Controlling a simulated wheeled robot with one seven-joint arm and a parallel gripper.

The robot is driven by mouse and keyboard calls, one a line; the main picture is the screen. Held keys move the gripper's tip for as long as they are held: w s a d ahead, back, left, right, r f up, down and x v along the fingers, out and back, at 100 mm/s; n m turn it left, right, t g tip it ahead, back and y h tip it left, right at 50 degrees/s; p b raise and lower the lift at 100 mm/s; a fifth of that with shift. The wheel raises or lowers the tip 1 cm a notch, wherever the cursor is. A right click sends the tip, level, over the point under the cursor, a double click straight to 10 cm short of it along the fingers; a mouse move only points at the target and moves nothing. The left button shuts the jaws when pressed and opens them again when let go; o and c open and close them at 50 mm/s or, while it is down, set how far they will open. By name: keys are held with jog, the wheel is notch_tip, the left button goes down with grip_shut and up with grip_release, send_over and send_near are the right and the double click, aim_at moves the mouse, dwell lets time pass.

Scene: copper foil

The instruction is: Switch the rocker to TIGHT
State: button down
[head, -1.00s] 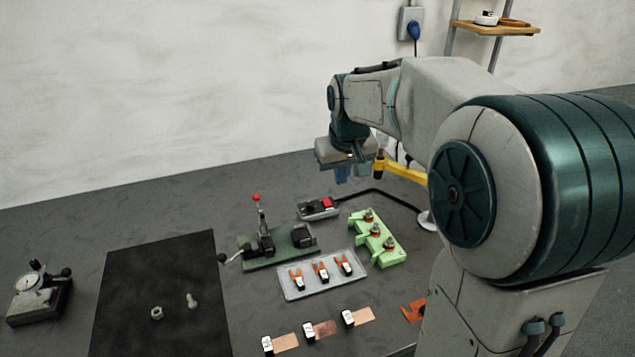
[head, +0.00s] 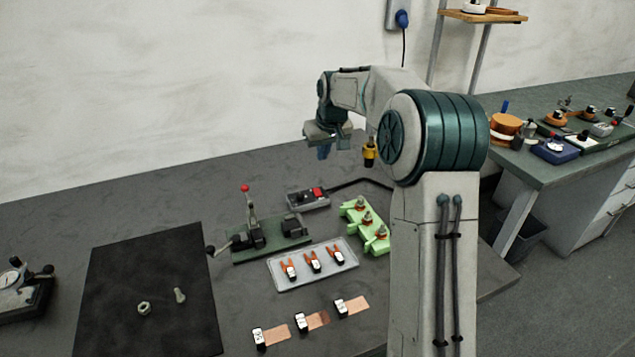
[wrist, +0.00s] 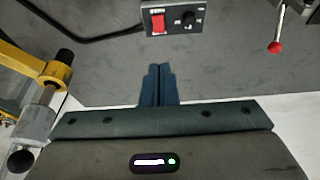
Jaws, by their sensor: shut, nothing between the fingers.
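A small grey control box (head: 308,198) with a red rocker (head: 318,192) and a dark knob lies on the grey bench, behind the other items. In the wrist view the box (wrist: 186,30) is at the top, with the red rocker (wrist: 158,23) left of the round black knob (wrist: 188,18). The markings on it are too small to read. My gripper (head: 323,152) is above the bench, up and slightly right of the box. In the wrist view my gripper (wrist: 157,70) has its blue fingers together, empty, apart from the box and pointing toward the rocker.
A yellow arm with a black tip (wrist: 63,58) stands close beside my gripper. A red-knobbed lever press (head: 255,235), a green stand (head: 372,235) and a grey tray of clips (head: 335,262) sit nearer. A black cable runs from the box.

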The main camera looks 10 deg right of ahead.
jog(key=p, duration=0.2)
send_near(316, 189)
jog(key=x, duration=0.5)
jog(key=shift+a, duration=0.1)
jog(key=shift+x, duration=0.8)
jog(key=shift+s, duration=0.1)
